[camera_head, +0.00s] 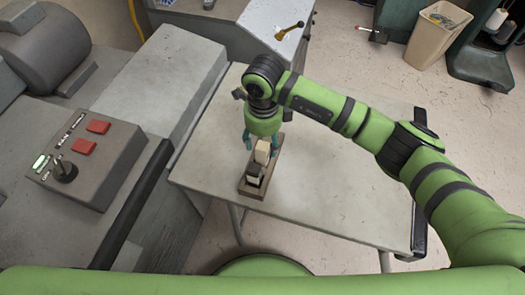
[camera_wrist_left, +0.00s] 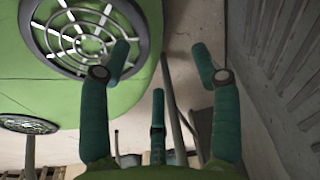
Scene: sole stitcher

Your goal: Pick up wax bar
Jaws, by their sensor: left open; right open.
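A small brown tray (camera_head: 250,190) sits on the grey table under my right gripper (camera_head: 263,143). A cream block (camera_head: 262,152), which looks like the wax bar, stands in the tray with a smaller pale piece (camera_head: 254,169) and dark items in front of it. The right gripper points down, open, with its teal fingers on either side of the cream block's upper part. I cannot tell whether they touch it. My left gripper (camera_wrist_left: 164,75) is open and empty in the left wrist view, away from the tray.
The grey table (camera_head: 330,195) is mostly bare to the right of the tray. A grey machine with a control box (camera_head: 90,160) carrying red buttons and a lever stands at the left. A beige bin (camera_head: 437,35) stands on the floor at the back right.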

